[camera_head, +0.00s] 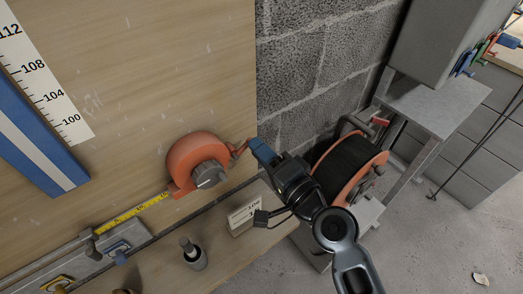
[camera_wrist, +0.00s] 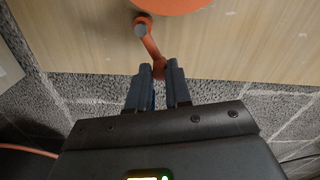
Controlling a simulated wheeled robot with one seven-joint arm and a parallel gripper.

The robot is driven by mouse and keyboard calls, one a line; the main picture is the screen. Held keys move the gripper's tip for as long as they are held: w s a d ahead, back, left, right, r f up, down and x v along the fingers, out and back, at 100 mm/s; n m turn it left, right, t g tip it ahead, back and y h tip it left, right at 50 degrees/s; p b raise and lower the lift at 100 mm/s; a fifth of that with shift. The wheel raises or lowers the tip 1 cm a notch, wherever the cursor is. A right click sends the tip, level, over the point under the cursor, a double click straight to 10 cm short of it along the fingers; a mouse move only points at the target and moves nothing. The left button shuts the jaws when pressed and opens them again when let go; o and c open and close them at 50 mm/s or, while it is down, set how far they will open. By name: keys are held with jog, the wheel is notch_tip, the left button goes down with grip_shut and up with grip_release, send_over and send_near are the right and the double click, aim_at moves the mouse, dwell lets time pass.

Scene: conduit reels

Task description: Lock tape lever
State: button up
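The orange tape reel (camera_head: 197,160) with a grey hub is mounted on the wooden board, and its yellow tape (camera_head: 128,215) runs out to the lower left. The orange tape lever (camera_head: 239,149) sticks out from the reel's right side; in the wrist view the lever (camera_wrist: 150,45) comes down from a round grey-capped pivot below the reel. My gripper (camera_head: 256,144) reaches it from the right. In the wrist view my gripper's fingers (camera_wrist: 159,70) stand close together on both sides of the lever's end, which fills the narrow gap. The fingers partly hide that end.
A black-wound cable reel (camera_head: 350,160) stands behind my arm against the block wall. A white label card (camera_head: 244,215) and a dark cylindrical holder (camera_head: 194,256) are on the ledge below. A blue-edged ruler board (camera_head: 40,130) is at left.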

jog(key=o, duration=0.4)
jog(key=shift+b+v, duration=0.7)
jog(key=shift+v, duration=3.2)
